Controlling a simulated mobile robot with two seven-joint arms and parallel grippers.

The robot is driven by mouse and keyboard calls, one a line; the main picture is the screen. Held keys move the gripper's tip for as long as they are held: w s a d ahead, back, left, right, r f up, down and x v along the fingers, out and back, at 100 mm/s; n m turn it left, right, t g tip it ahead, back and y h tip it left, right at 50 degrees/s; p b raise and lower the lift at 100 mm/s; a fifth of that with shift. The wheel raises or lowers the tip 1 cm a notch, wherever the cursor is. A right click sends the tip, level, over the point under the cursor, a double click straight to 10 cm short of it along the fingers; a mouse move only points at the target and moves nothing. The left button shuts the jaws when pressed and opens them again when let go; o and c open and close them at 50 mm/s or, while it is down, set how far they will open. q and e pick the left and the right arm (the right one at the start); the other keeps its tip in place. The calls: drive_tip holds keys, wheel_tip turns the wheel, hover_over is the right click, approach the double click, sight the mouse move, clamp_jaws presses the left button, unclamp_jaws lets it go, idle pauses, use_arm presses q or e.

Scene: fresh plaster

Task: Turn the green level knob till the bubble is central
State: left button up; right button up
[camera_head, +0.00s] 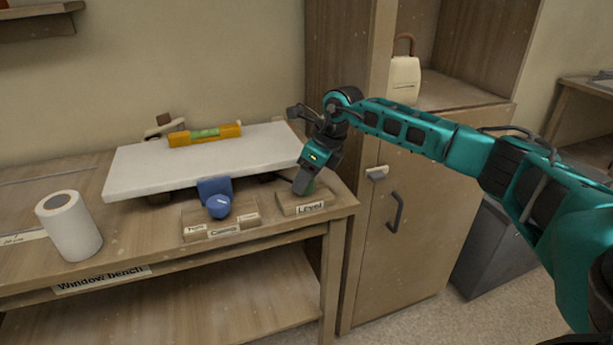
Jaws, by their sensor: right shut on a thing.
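The green level knob (310,188) stands on a small wooden block labelled "Level" at the bench's right front corner. Only a sliver of it shows; my right gripper covers the rest. My right gripper (302,184) points down and is shut on the knob. An orange spirit level (180,138) with a green vial (205,133) lies along the back of a white board (190,162). The bubble is too small to place in the vial. My left gripper is not in view.
A white paper roll (68,226) stands on the bench's left. A tall wooden cabinet (395,240) adjoins the bench's right end, behind my right arm.

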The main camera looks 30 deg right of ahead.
drive_tip(key=o, duration=1)
drive_tip(key=v, duration=1.3)
drive_tip(key=shift+p, duration=0.35)
drive_tip(key=shift+w, duration=0.1)
